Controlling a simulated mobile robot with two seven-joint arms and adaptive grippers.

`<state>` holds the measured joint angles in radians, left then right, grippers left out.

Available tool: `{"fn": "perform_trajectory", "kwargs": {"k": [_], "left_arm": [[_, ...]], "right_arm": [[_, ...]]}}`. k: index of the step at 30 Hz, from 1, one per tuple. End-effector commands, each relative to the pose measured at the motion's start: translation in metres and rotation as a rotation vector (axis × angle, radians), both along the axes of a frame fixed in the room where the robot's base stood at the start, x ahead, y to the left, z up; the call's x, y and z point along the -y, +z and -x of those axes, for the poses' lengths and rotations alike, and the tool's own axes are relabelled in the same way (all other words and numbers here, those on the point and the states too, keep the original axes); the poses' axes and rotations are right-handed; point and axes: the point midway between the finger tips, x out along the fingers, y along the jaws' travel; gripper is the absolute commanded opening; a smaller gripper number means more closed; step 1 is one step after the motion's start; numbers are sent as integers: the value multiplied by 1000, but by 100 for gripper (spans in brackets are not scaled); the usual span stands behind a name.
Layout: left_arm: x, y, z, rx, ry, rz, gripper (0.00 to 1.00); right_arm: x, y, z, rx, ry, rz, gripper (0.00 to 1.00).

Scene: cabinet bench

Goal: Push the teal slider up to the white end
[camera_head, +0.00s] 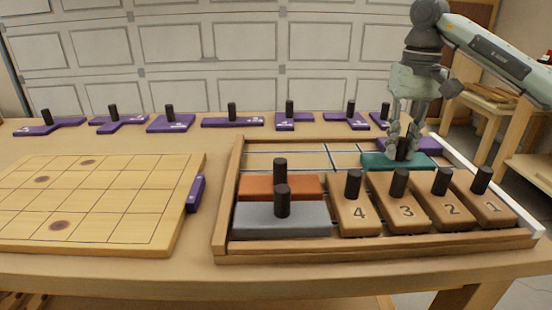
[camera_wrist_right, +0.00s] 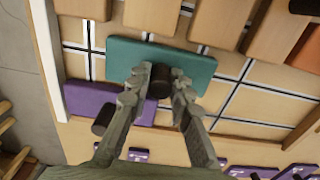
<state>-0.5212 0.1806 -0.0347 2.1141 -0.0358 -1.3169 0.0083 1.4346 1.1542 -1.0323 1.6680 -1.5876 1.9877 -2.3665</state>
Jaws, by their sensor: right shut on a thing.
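The teal slider (camera_head: 380,163) lies in the back part of the wooden tray, right of centre, with an upright black knob. It also shows in the right wrist view (camera_wrist_right: 205,67). The tray's right end is a white rim (camera_head: 487,186), at the left in the right wrist view (camera_wrist_right: 46,40). A strip of bare tray floor separates the slider from that rim. My right gripper (camera_head: 403,142) reaches down from above and is shut on the slider's black knob, with a finger on either side in the right wrist view (camera_wrist_right: 158,82). My left gripper is not in view.
A purple piece (camera_head: 425,147) lies right behind the teal slider. Numbered wooden blocks (camera_head: 405,212) stand in front of it. A grid board (camera_head: 130,195) lies left; several purple pieces line the back.

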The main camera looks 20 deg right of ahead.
Motion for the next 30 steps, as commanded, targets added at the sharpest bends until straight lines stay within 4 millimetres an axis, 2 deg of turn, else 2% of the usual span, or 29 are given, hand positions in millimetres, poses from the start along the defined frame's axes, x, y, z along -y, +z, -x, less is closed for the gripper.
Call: {"fn": "perform_trajectory", "kwargs": {"k": [11,30], "left_arm": [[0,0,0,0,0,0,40],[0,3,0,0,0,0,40]], "right_arm": [[3,0,1,2,-2,1,4],[45,0,12,2,-5,1,4]]}}
